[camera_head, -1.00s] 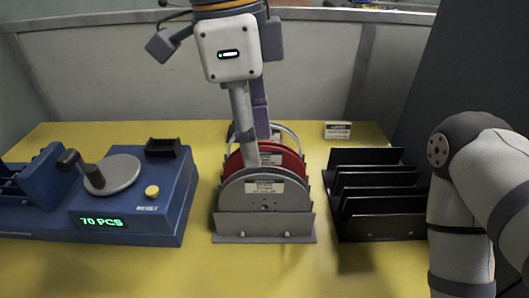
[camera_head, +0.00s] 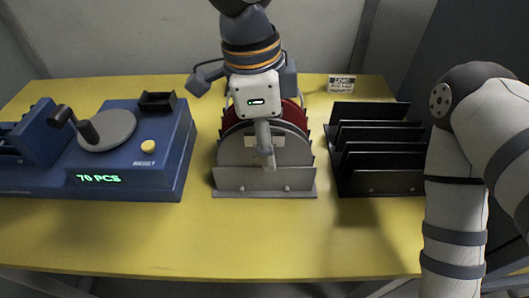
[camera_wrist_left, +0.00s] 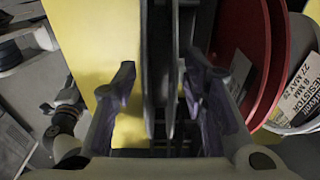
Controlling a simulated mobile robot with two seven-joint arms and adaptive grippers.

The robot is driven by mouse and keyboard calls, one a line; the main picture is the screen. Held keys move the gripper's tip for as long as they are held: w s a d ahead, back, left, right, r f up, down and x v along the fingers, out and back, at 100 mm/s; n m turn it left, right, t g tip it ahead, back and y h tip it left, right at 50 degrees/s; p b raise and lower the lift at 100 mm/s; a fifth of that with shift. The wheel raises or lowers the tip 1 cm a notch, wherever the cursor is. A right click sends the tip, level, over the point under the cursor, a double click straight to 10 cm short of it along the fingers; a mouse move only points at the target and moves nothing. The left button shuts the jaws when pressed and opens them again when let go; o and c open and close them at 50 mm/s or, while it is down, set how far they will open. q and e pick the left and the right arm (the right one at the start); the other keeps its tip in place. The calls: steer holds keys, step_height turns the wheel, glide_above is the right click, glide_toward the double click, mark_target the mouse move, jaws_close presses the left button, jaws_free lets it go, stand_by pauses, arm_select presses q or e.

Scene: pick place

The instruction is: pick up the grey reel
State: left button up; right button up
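The grey reel (camera_head: 292,152) stands upright at the front of a grey slotted rack (camera_head: 290,180) in the middle of the yellow table. My left gripper (camera_head: 265,158) points down over it from the back, with one finger showing in front of the reel's face. In the left wrist view the grey reel (camera_wrist_left: 160,50) shows edge-on between the two fingers of my left gripper (camera_wrist_left: 162,88). The fingers are apart, with gaps to the reel on both sides. My right gripper is out of view; only its arm shows at the right.
A red reel (camera_head: 293,113) stands just behind the grey one; the wrist view also shows a pale labelled reel (camera_wrist_left: 302,100). A blue counting machine (camera_head: 150,173) is at the left, an empty black rack (camera_head: 375,185) at the right. The table's front strip is clear.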

arm_select(q)
jaws_close()
